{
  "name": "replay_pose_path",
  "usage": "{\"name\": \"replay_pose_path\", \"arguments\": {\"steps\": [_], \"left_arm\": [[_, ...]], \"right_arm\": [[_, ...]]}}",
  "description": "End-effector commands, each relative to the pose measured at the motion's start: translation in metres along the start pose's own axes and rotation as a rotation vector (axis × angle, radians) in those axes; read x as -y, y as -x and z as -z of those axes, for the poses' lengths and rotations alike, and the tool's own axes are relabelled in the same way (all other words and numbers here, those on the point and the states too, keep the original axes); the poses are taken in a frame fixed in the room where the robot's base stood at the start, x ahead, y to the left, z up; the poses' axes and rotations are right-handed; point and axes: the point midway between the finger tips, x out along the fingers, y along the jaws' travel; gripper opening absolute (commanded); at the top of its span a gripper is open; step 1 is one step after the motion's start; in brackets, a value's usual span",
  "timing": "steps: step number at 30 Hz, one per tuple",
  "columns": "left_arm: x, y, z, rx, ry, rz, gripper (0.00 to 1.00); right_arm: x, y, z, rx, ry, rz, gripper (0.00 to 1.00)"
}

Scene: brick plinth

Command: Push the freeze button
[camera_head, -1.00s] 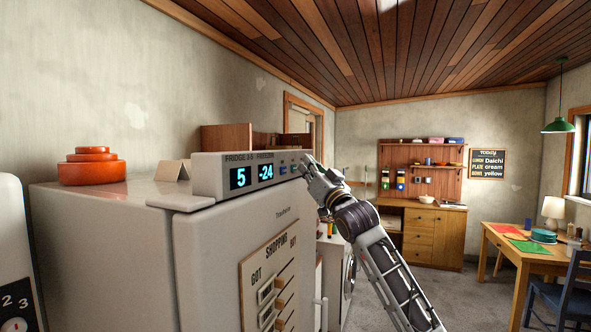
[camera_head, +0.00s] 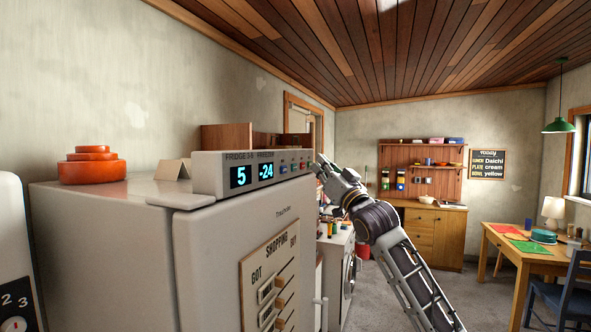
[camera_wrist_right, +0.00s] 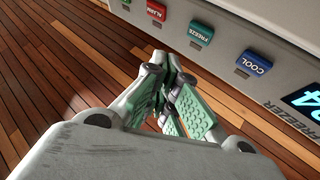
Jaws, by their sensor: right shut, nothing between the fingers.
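The fridge's control panel (camera_head: 215,176) carries lit displays reading 5 and -24 and a row of small coloured buttons at its right end. In the right wrist view, the green FREEZE button (camera_wrist_right: 201,34) sits between the red ALARM button (camera_wrist_right: 156,10) and the blue COOL button (camera_wrist_right: 254,63). My right gripper (camera_head: 321,160) is just right of the panel's end in the head view. It also shows in the right wrist view (camera_wrist_right: 170,62), its fingers shut and empty, in front of the panel and apart from the FREEZE button. My left gripper is not in view.
The fridge (camera_head: 110,230) fills the left foreground, with orange stacked discs (camera_head: 92,170) and a folded card (camera_head: 172,170) on top. A washing machine (camera_head: 340,265) stands beyond it. A table (camera_head: 520,258) is at the right; the floor between is open.

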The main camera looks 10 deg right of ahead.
Motion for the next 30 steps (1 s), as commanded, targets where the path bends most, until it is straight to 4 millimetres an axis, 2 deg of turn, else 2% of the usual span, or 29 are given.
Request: {"name": "replay_pose_path", "arguments": {"steps": [11,30], "left_arm": [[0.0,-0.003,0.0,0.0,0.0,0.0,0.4],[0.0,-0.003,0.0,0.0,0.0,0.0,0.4]], "right_arm": [[-0.01,0.015,0.01,-0.001,0.001,0.0,0.0],[-0.011,0.015,0.011,0.0,0.0,0.001,0.0]]}}
